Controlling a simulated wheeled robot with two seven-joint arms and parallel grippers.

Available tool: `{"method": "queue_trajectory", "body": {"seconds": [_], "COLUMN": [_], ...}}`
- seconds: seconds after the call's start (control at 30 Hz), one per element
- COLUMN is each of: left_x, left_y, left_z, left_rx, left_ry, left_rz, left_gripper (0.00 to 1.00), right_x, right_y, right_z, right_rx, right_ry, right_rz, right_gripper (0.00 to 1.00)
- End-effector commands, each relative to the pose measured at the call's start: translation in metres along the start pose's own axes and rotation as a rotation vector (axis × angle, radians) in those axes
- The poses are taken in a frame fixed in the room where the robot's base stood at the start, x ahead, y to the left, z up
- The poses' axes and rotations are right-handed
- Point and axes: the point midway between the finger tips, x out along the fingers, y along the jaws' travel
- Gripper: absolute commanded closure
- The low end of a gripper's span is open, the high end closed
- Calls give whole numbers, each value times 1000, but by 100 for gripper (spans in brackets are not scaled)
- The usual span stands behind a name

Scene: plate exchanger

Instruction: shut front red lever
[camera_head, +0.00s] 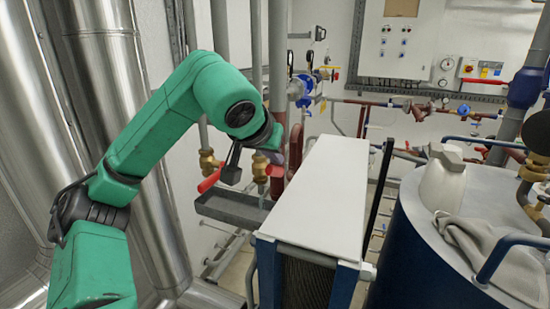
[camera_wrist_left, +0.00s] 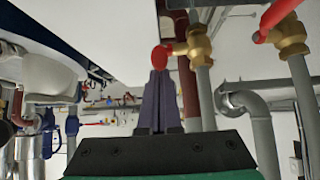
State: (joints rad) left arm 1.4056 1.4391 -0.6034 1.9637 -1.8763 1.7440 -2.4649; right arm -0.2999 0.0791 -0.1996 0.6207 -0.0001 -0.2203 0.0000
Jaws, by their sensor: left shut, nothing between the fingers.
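In the head view a red lever (camera_head: 210,181) juts out, tilted, below the left brass valve (camera_head: 207,160). A second brass valve (camera_head: 260,166) stands to its right, partly behind my left arm. In the left wrist view, a red lever (camera_wrist_left: 160,57) on a brass valve (camera_wrist_left: 199,45) is seen nearly end-on, right at my fingertips. The other red lever (camera_wrist_left: 276,14) and its valve (camera_wrist_left: 291,38) are at the upper right. My left gripper (camera_wrist_left: 159,76) is shut and empty; I cannot tell whether it touches the lever. My right gripper is not in view.
The white-topped plate exchanger (camera_head: 325,190) stands just right of my gripper. A grey trough (camera_head: 232,209) lies below the valves. Steel ducts (camera_head: 110,70) are at left, and a blue tank (camera_head: 430,245) with a white jug (camera_head: 443,178) is at right.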

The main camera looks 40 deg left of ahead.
Motion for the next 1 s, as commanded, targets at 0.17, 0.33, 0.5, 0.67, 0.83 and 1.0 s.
{"method": "queue_trajectory", "body": {"seconds": [0.17, 0.33, 0.5, 0.67, 0.83, 1.0], "left_x": [3, 4, 5, 8, 13, 19], "left_y": [0, 0, 0, 0, 0, 0], "left_z": [3, 6, 9, 15, 26, 41], "left_rx": [0, 0, 1, 2, 3, 4], "left_ry": [28, 52, 78, 117, 195, 308], "left_rz": [0, 0, 0, -1, -2, -3], "left_gripper": [100, 100, 100, 100, 100, 100], "right_x": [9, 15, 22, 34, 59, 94], "right_y": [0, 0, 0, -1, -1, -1], "right_z": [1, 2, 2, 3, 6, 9], "right_rx": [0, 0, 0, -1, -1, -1], "right_ry": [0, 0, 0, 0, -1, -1], "right_rz": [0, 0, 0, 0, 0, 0], "right_gripper": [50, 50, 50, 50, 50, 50]}}
